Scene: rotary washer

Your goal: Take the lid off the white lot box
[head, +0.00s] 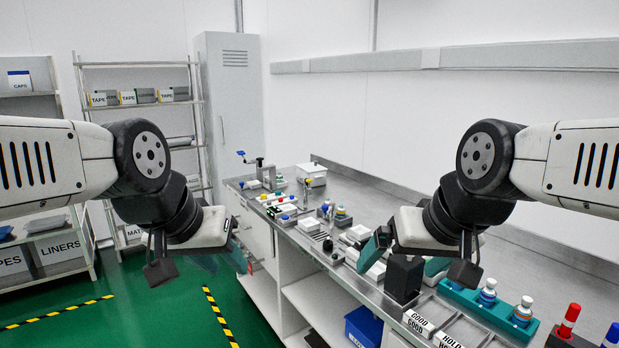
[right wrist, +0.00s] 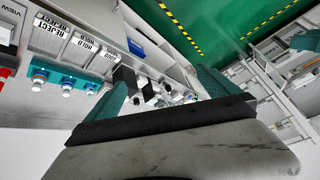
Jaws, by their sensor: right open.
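The white lot box appears to be the small white box (head: 312,175) at the far end of the steel bench, against the wall. It looks closed, with its lid on top. Both grippers are well short of it. My left gripper (head: 222,260) hangs left of the bench's front edge, its teal fingers apart and nothing seen between them. My right gripper (head: 406,258) hangs above the near part of the bench, open and empty. Its spread fingers also show in the right wrist view (right wrist: 160,88).
A black block (head: 404,278) stands on the bench below my right gripper. Bottles in a teal rack (head: 462,298) and GOOD and HOLD labelled bins (head: 418,324) are nearer. Several small items crowd the bench middle. Shelving (head: 140,65) stands at left; green floor is open.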

